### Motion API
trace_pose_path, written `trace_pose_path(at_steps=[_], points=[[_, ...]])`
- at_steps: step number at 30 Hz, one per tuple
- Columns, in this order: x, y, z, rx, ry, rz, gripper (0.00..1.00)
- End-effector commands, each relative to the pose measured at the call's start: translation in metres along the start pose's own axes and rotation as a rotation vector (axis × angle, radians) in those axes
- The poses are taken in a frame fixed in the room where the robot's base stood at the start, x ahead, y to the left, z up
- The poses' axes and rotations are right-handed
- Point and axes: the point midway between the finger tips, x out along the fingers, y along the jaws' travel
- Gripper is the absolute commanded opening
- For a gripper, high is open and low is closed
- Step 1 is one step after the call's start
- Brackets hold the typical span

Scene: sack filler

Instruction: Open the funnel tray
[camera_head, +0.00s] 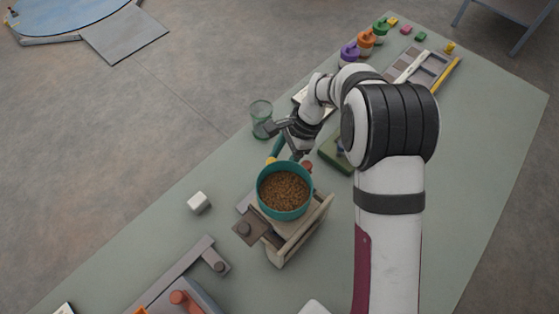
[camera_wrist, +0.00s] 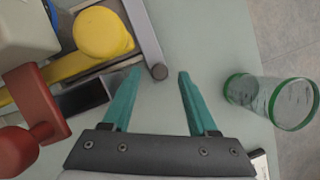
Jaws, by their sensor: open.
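A teal round hopper (camera_head: 284,190) full of brown granules sits on a beige box-like stand (camera_head: 300,238) in the head view. A brown flat piece with a dark knob (camera_head: 243,230) sticks out at its lower left; I cannot tell whether this is the funnel tray. My gripper (camera_head: 284,156) is just behind the hopper, open and empty, with teal fingers. In the wrist view my gripper (camera_wrist: 160,72) points at a grey bar's rounded end (camera_wrist: 158,71), which shows between the fingertips. A yellow round knob (camera_wrist: 102,33) and a red lever (camera_wrist: 38,105) are left of the fingers.
A clear green-rimmed cup (camera_head: 261,115) stands close to my gripper, and right of it in the wrist view (camera_wrist: 275,98). A green block-like item (camera_head: 336,154) lies right of the gripper. A white cube (camera_head: 198,202) and grey lever fixture (camera_head: 185,270) are left and front.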

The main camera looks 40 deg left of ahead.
Motion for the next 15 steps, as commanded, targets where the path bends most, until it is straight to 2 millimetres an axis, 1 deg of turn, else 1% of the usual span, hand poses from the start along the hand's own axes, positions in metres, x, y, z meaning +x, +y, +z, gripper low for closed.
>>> trace_pose_path(at_steps=[4,11,14,15], points=[[0.0083,0.0003,0.0002,0.001,0.000,0.001,0.59],[0.0087,0.0002,0.0001,0.000,0.000,0.000,0.59],[0.0085,0.0002,0.0001,0.000,0.000,0.000,0.43],[0.0084,0.0002,0.0001,0.000,0.000,0.000,0.36]])
